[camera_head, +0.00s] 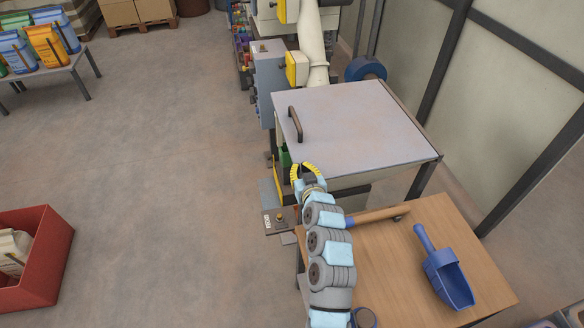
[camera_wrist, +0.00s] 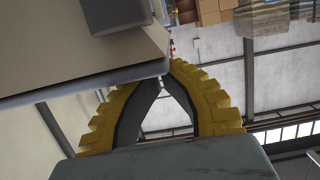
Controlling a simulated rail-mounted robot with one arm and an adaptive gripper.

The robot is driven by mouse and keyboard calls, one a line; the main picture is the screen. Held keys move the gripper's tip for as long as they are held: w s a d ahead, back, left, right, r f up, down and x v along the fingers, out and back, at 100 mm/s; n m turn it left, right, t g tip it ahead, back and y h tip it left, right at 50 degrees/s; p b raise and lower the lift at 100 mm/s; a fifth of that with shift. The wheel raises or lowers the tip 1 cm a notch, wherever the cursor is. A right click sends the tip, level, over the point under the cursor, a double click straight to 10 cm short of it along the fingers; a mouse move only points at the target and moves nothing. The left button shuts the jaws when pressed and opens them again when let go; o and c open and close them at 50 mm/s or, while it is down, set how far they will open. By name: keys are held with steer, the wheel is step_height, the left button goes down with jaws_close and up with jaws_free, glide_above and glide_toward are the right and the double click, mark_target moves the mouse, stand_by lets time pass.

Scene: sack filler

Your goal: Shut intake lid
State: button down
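The intake lid (camera_head: 360,125) is a wide, flat grey panel on top of the machine, with a black bar handle (camera_head: 295,124) near its left edge. It looks level or nearly so; I cannot tell whether it is fully seated. My gripper (camera_head: 303,165) is at the lid's near-left corner, below the handle in the picture. In the wrist view, the yellow fingers of my gripper (camera_wrist: 165,76) come together at the tips, with nothing seen between them. A panel edge (camera_wrist: 90,83), likely the lid's, passes close to the tips and hides part of the left finger.
A wooden table (camera_head: 395,265) at the near right bears a blue scoop (camera_head: 447,277) and a wooden-coloured roller (camera_head: 378,216). A grey control box (camera_head: 269,75) stands left of the lid. A red bin (camera_head: 45,265) is at the far left, with open floor (camera_head: 160,170) between.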

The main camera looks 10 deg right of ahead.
steer(key=shift+f, duration=0.45)
steer(key=r+p, duration=0.1)
steer(key=r, duration=0.1)
steer(key=r+p, duration=0.1)
steer(key=r, duration=0.2)
steer(key=shift+s+d+r, duration=0.1)
steer(key=shift+s, duration=0.1)
steer(key=v, duration=0.9)
steer(key=shift+s, duration=0.25)
